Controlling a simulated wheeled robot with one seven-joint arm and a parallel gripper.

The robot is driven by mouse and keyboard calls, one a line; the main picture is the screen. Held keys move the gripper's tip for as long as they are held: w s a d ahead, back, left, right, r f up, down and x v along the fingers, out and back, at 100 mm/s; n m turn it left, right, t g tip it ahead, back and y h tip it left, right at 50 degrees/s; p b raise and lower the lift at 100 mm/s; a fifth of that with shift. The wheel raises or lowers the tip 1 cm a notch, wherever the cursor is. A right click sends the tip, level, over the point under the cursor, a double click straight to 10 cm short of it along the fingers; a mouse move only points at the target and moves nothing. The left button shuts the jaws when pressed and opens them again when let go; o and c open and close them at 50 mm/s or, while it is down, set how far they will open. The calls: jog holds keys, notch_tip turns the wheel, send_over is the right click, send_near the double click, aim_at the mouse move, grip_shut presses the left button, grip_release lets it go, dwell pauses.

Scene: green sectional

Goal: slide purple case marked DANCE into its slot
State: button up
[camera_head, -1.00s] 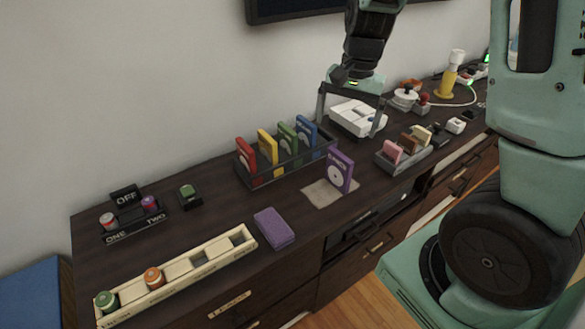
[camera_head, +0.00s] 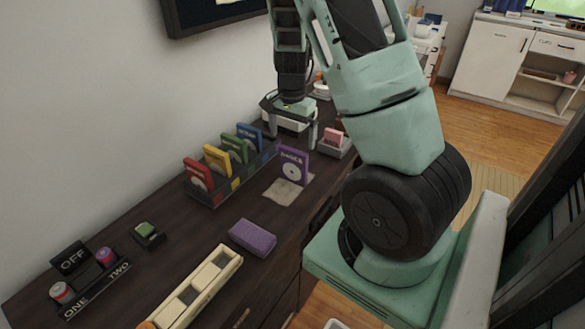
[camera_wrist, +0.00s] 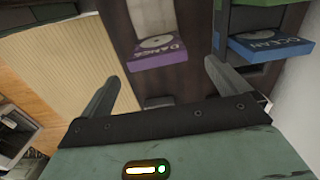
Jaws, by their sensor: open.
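The purple case marked DANCE (camera_head: 291,166) stands upright on a pale mat (camera_head: 281,195). It also shows in the wrist view (camera_wrist: 158,52), ahead of and between my fingers. My gripper (camera_head: 290,122) is open and empty, above and behind the case in the head view, apart from it. The dark rack (camera_head: 216,203) stands left of the case and holds upright red (camera_head: 198,175), yellow (camera_head: 217,160), green (camera_head: 235,149) and blue (camera_head: 250,137) cases. The blue one, marked OCEAN, shows in the wrist view (camera_wrist: 270,46). I cannot clearly make out the empty slot.
A purple block (camera_head: 253,237) and a cream slotted tray (camera_head: 205,290) lie nearer on the dark cabinet. A pink item in a grey holder (camera_head: 334,145) stands close right of my gripper. The wall is at left.

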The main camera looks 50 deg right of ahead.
aim_at(294, 150)
jog(key=f, duration=0.8)
jog(key=shift+s+f, duration=0.1)
jog(key=shift+s, duration=0.15)
jog(key=c, duration=0.9)
